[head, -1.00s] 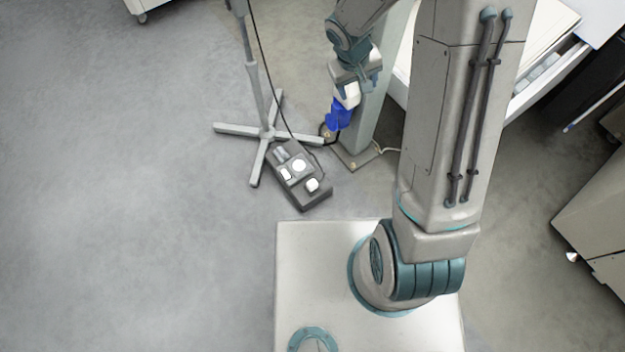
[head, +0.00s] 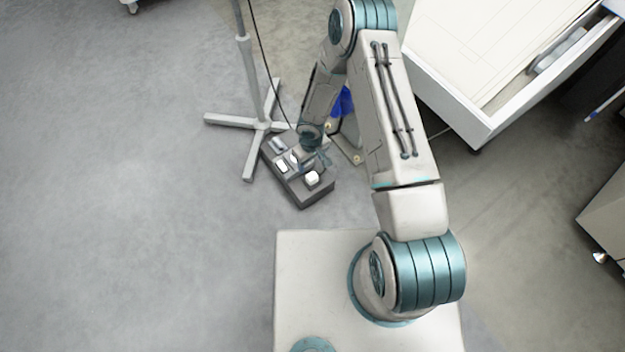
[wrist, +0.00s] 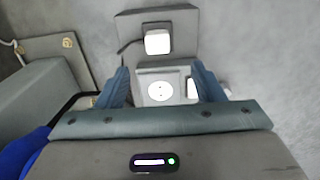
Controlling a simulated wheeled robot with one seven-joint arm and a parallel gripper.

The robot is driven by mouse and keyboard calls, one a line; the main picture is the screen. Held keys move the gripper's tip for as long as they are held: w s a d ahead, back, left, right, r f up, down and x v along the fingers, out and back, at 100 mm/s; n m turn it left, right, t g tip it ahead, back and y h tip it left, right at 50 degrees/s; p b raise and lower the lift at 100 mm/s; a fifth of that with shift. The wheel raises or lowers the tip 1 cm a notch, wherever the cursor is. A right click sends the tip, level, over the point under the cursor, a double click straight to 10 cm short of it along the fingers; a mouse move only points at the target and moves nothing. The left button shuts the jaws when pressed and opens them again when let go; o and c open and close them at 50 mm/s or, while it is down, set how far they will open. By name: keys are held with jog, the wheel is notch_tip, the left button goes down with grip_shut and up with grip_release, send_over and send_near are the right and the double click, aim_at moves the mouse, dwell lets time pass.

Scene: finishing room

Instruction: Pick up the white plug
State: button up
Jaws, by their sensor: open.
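The white plug (head: 312,178) sits on the near end of a dark grey power box on the floor. In the wrist view the white plug (wrist: 157,41) is ahead of my fingertips, with a dark cord running off to its left. My gripper (wrist: 161,75) is open and empty, its two blue fingers spread above the box. A round white socket (wrist: 160,91) shows between the fingers. In the head view my gripper (head: 318,157) is low over the box, just behind the plug, and my arm hides part of the box.
A grey stand (head: 262,125) with spread feet is left of the box. A blue item (head: 343,101) and a post's base plate (wrist: 68,43) are close by. A white drawer unit (head: 465,105) is at the right. Floor at left is clear.

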jog(key=b, duration=0.2)
send_over(312, 175)
jog(key=f, duration=0.6)
jog(key=shift+s+f, duration=0.25)
jog(key=shift+s, duration=0.05)
jog(key=f, duration=0.1)
jog(key=f+b, duration=0.1)
jog(key=f, duration=0.1)
jog(key=f+b, duration=0.1)
jog(key=f, duration=0.1)
jog(key=shift+w+f, duration=0.1)
jog(key=shift+w, duration=0.15)
jog(key=c, duration=0.9)
